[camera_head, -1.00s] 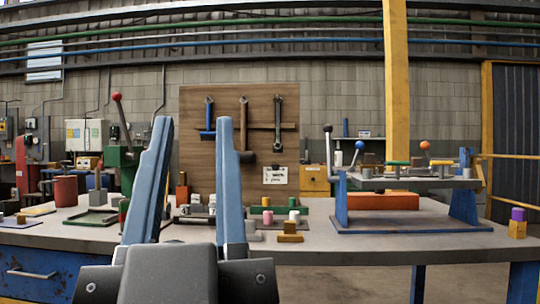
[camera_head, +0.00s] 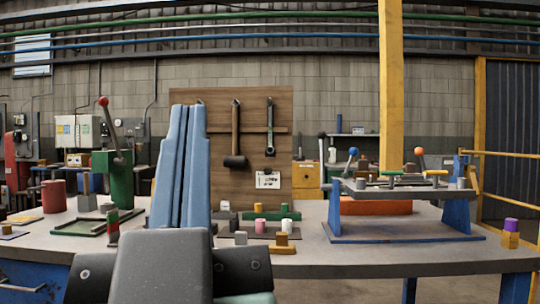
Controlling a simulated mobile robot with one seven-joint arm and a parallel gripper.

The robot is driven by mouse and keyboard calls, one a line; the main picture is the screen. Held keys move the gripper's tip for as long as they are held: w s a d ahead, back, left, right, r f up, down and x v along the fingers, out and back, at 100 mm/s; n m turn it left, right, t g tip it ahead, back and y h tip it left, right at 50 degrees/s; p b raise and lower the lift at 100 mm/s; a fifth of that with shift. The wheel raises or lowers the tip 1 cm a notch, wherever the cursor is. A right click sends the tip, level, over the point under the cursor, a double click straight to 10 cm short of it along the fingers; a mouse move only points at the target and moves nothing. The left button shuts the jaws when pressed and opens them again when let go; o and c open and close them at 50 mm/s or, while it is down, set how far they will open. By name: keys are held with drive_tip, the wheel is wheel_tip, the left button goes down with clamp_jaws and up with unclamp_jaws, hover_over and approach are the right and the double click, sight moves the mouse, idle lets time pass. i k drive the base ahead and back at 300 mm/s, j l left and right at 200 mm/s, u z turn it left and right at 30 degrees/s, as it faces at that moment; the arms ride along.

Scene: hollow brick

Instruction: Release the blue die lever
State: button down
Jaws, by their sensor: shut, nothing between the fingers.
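The blue die lever is a short lever topped by a blue ball (camera_head: 353,152). It stands up, slightly tilted, at the left part of a grey die plate (camera_head: 405,191) on a blue stand (camera_head: 345,212) on the right side of the bench. Its lower end is too small to make out. My gripper (camera_head: 188,108) is in front of the camera, left of the stand and well apart from the lever. Its two blue fingers point up, pressed together and empty. They hide part of the bench and tool board.
A black-balled lever (camera_head: 322,136) and an orange-balled lever (camera_head: 419,152) also stand at the die plate. A green press with a red-knobbed handle (camera_head: 104,102) stands left. Small blocks and cylinders (camera_head: 260,226) lie mid-bench (camera_head: 320,262). A yellow post (camera_head: 391,90) rises behind.

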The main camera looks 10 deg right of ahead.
sight(353, 151)
drive_tip(key=i+l+z, duration=0.25)
drive_tip(key=i, duration=0.65)
drive_tip(key=i+z, duration=0.3)
drive_tip(key=i, duration=0.65)
